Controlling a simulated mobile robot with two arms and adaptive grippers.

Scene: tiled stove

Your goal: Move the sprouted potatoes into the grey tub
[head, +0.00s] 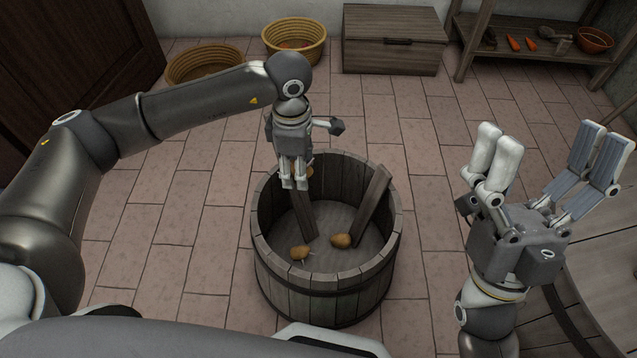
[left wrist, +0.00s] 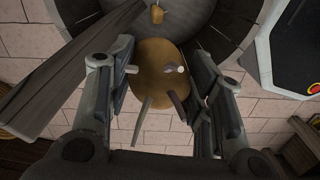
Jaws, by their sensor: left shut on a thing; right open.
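My left gripper (head: 295,186) is shut on a brown potato (left wrist: 160,75) with sprouts, seen between its fingers in the left wrist view. In the head view a sliver of this potato (head: 310,172) shows beside the fingers, over the far inner part of a weathered grey-brown wooden tub (head: 325,293). I cannot tell whether this is the grey tub. On its floor lie a potato with pale sprouts (head: 300,252) and a potato without clear sprouts (head: 342,241). My right gripper (head: 545,155) is open and empty, right of the tub.
Two boards, a left one (head: 304,217) and a right one (head: 371,205), lean inside the tub. A round wooden surface (head: 590,265) is at right. Baskets (head: 294,42), a chest (head: 394,55) and a shelf (head: 530,52) stand at the back. Tiled floor is clear around the tub.

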